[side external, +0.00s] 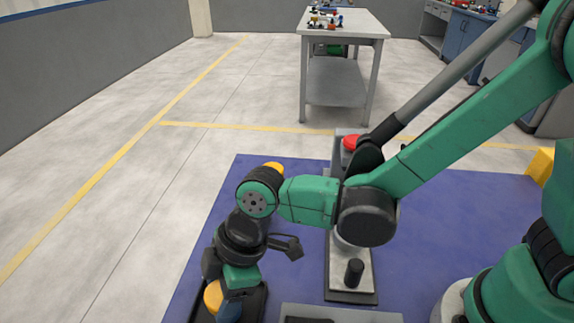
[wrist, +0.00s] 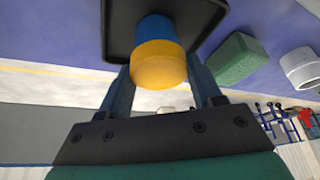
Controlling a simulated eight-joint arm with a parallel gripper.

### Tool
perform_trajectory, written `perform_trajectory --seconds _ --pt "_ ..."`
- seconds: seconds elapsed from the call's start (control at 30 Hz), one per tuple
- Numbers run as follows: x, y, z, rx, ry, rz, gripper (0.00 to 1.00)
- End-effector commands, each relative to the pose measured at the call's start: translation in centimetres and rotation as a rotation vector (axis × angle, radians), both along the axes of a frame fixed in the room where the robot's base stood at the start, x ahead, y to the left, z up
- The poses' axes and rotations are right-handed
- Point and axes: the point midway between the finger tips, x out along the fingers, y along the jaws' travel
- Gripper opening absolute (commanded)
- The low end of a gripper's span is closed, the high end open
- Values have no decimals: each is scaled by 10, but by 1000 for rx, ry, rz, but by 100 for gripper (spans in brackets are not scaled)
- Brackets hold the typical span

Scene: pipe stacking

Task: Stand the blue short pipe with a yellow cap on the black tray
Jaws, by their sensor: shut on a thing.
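The blue short pipe (wrist: 157,28) with its yellow cap (wrist: 158,65) is between the two fingers of my gripper (wrist: 161,68) in the wrist view. My gripper is shut on it. In the side view the yellow cap (side external: 212,296) and a bit of blue show at the lower left, beside my gripper (side external: 236,298), which partly hides the pipe. The black tray (wrist: 203,14) lies behind the pipe's far end in the wrist view. Its edge also shows in the side view (side external: 258,303). I cannot tell whether the pipe touches the tray.
A green block (wrist: 235,60) and a white round piece (wrist: 300,68) are right of the tray in the wrist view. A grey stand with a red top (side external: 352,142) is behind my arm. A table (side external: 345,22) stands farther back.

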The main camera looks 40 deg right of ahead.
Motion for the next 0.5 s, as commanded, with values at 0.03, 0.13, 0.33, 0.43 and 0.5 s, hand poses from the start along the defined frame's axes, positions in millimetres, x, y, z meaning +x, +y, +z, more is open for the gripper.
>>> perform_trajectory --seconds 0.03,0.13,0.33,0.43,0.5 --pt "0 0 0 0 0 0 0" --pt "0 0 0 0 0 0 0" --pt "0 0 -3 0 0 0 0" --pt "0 0 -3 0 0 0 87" --pt "0 0 -3 0 0 0 90"
